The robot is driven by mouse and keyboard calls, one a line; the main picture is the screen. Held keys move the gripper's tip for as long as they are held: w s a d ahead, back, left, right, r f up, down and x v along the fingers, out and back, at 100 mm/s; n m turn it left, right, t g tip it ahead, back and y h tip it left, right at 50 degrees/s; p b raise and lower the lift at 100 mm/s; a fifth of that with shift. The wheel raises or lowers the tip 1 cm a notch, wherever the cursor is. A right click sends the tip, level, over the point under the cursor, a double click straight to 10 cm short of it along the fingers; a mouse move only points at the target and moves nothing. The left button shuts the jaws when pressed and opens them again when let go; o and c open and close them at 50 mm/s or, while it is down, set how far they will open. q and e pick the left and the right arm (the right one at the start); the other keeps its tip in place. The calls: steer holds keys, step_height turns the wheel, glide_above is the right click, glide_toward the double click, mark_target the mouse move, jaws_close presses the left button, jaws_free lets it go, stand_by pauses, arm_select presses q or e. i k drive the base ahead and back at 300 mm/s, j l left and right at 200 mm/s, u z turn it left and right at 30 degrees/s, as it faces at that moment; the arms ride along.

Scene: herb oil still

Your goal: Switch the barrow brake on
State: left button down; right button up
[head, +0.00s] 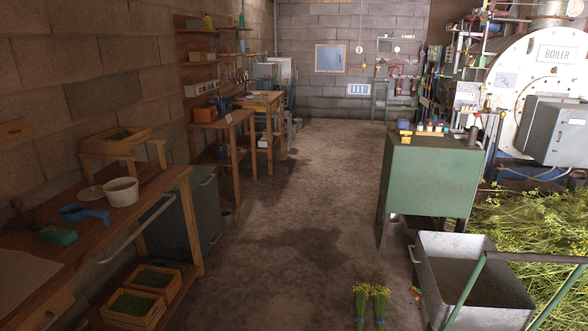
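The barrow (438,282) stands at the lower right, a grey metal tub with its opening facing up. Green tube rails (470,292) cross its right side and run off the picture's edge. A small orange-tan part (416,292) shows at the tub's left side; I cannot tell whether it is the brake. The barrow's wheels and lower parts are out of view or hidden. Neither of my grippers is in view.
A green cabinet (432,178) stands just behind the barrow. Cut herbs (530,225) are heaped at the right, below the boiler (540,85). A wooden bench (150,195) lines the left; the middle floor is clear.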

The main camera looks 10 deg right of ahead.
mark_target(413, 289)
steer(key=i+j+z, duration=0.2)
steer(key=i, duration=0.3)
steer(key=i+z, duration=0.15)
steer(key=i, duration=0.35)
steer(key=i+z, duration=0.25)
steer(key=z, duration=0.2)
steer(key=i+j+z, duration=0.2)
steer(key=z, duration=0.2)
steer(key=i+j+z, duration=0.2)
steer(key=z, duration=0.25)
steer(key=i+j+z, duration=0.2)
steer(key=z, duration=0.2)
steer(key=i+j+z, duration=0.3)
steer(key=j+z, duration=0.25)
steer(key=i+j+z, duration=0.15)
steer(key=j+z, duration=0.15)
